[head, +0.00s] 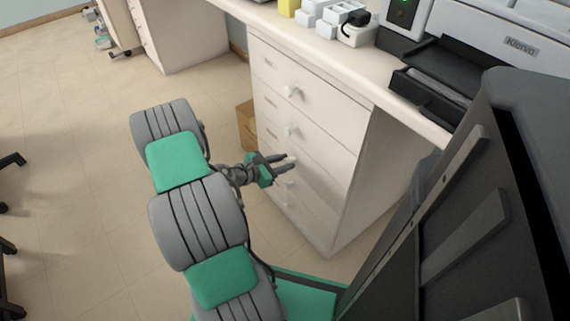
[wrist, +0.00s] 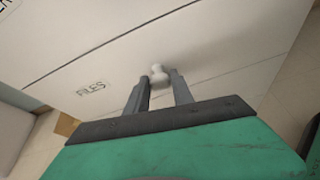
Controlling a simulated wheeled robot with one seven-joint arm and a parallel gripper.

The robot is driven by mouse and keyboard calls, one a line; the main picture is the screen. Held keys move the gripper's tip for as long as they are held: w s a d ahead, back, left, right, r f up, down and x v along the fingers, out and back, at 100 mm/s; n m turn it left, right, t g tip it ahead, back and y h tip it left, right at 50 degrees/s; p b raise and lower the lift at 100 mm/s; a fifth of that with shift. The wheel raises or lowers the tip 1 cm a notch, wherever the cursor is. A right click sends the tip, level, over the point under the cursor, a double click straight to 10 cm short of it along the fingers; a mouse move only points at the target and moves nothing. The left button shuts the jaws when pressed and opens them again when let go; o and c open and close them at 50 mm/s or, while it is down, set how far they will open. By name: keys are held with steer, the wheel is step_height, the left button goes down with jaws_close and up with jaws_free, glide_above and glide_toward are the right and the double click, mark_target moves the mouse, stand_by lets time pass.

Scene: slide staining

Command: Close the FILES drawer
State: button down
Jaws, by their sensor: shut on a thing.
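The FILES drawer (wrist: 215,45) has a plain white front in the wrist view, with a FILES label (wrist: 91,89) left of its round white knob (wrist: 158,73). My gripper (wrist: 158,84) is shut on this knob, with one dark finger on each side of it. In the head view my gripper (head: 284,162) reaches the front of the white drawer cabinet (head: 348,170), at about the third drawer down. The fingers partly hide the knob there. The drawer front looks flush or nearly so; I cannot tell if a small gap is left.
Drawers with white knobs (head: 291,92) sit above my gripper. The counter (head: 390,100) above carries a printer (head: 490,45), a black tray and white boxes. A cardboard box (head: 246,125) stands on the floor left of the cabinet. The tiled floor (head: 75,150) at left is mostly clear.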

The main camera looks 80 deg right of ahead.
steer(key=shift+s+d, duration=0.1)
steer(key=shift+s, duration=0.15)
steer(key=c, duration=1.3)
jaws_free()
steer(key=shift+s, duration=0.15)
steer(key=shift+c, duration=0.2)
steer(key=shift+o, duration=1.2)
steer(key=shift+w, duration=0.2)
steer(key=p+v, duration=0.2)
steer(key=v, duration=0.5)
steer(key=shift+w+a, duration=0.25)
steer(key=shift+a, duration=0.05)
steer(key=shift+r, duration=0.15)
